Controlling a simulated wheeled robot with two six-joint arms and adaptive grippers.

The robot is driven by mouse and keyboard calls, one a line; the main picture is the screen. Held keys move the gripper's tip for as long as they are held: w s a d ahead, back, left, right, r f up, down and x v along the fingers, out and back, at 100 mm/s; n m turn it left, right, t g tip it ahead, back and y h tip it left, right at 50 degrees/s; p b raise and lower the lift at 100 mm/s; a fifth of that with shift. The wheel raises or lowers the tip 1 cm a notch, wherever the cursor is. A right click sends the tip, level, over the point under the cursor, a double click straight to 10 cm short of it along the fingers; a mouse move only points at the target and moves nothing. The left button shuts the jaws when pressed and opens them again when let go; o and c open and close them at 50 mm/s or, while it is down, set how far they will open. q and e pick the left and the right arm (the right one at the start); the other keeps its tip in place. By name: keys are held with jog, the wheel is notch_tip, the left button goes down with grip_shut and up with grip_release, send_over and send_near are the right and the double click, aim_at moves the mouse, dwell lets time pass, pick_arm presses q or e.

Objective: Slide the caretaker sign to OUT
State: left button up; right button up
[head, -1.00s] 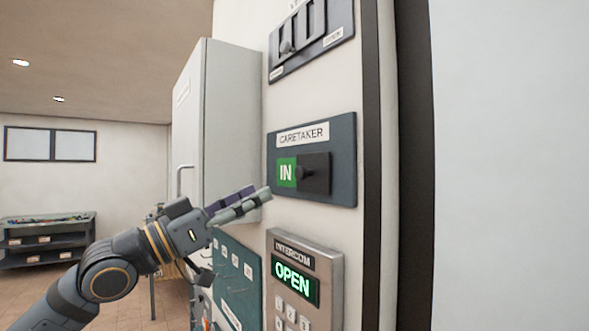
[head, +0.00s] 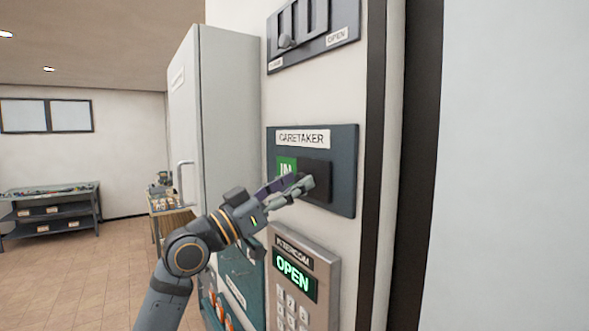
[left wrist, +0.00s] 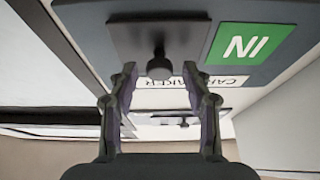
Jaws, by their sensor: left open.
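The caretaker sign (head: 343,150) is a dark blue-grey wall panel with a white CARETAKER label. Its black slider plate (head: 318,192) covers the right part, and a green IN field (head: 286,166) shows at the left, partly hidden by my fingers. My left gripper (head: 304,184) is open in front of the slider and hides its knob in the head view. In the left wrist view the picture is upside down: the dark knob (left wrist: 159,66) stands out from the plate, just beyond and between the open fingertips (left wrist: 160,80). Whether they touch it I cannot tell. My right gripper is not in view.
An intercom (head: 305,268) reading OPEN is mounted just below the sign. A panel with levers (head: 312,32) is above it. A tall grey cabinet (head: 230,110) stands to the left, with a teal board (head: 240,278) below. Open floor lies further left.

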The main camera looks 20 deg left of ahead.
pick_arm(q)
jog(key=shift+w+d+r, duration=0.15)
jog(key=shift+w+d, duration=0.1)
jog(key=shift+c, duration=0.3)
grip_shut()
